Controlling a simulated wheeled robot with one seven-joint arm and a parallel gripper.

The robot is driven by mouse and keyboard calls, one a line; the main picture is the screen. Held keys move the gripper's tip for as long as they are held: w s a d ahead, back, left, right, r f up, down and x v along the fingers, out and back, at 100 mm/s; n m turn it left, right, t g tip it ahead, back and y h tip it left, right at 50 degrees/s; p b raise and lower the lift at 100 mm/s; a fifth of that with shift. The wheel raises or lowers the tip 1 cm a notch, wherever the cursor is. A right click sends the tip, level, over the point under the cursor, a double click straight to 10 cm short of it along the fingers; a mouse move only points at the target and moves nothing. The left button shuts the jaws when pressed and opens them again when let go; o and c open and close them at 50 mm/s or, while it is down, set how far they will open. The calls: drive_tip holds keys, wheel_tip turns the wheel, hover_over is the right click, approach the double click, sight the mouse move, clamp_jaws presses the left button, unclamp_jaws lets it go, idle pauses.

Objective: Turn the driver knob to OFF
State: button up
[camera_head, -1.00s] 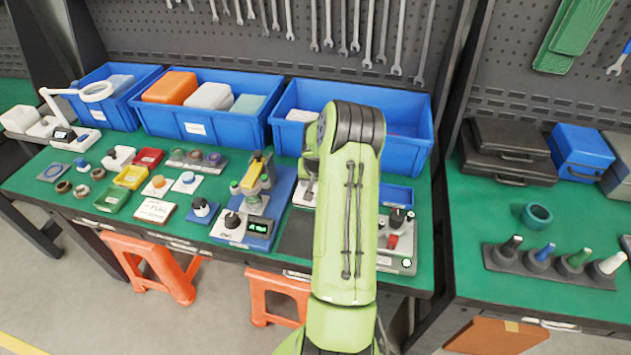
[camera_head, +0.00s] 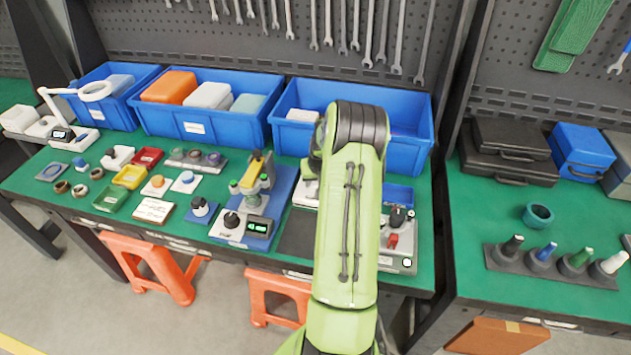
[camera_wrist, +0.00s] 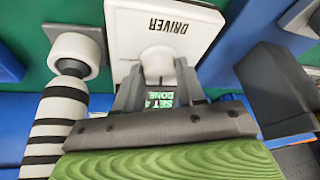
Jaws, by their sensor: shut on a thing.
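In the wrist view, a white plate (camera_wrist: 125,30) carries the word DRIVER, which appears upside down. A pale, round driver knob (camera_wrist: 157,62) sits at the plate's lower edge. My gripper (camera_wrist: 158,82) has its two grey fingers on either side of this knob and is shut on it. Between the fingers, a small dark display (camera_wrist: 163,100) shows green text, partly hidden by the gripper; I read "SET" and "DONE". Which way the knob points is hard to tell. In the head view my own arm hides the gripper and the knob.
In the wrist view, a black-and-white banded cylinder (camera_wrist: 60,115) stands close left of the gripper, and a dark block (camera_wrist: 275,90) close right. In the head view, a grey panel with a red switch (camera_head: 392,241) lies right of my arm. Blue bins (camera_head: 205,118) line the back.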

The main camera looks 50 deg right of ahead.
drive_tip(key=n+y, duration=0.1)
drive_tip(key=n, duration=0.1)
drive_tip(key=n+t+y+b, duration=0.1)
drive_tip(key=n, duration=0.2)
drive_tip(key=shift+s+d, duration=0.1)
drive_tip(key=shift+n, duration=0.3)
idle(0.4)
drive_tip(key=o, duration=1.1)
drive_tip(key=shift+c, duration=0.2)
drive_tip(key=d+p+v, duration=0.1)
drive_tip(key=p+v, duration=0.1)
drive_tip(key=v, duration=1.3)
drive_tip(key=shift+a+r, duration=0.35)
drive_tip(key=shift+a, duration=0.1)
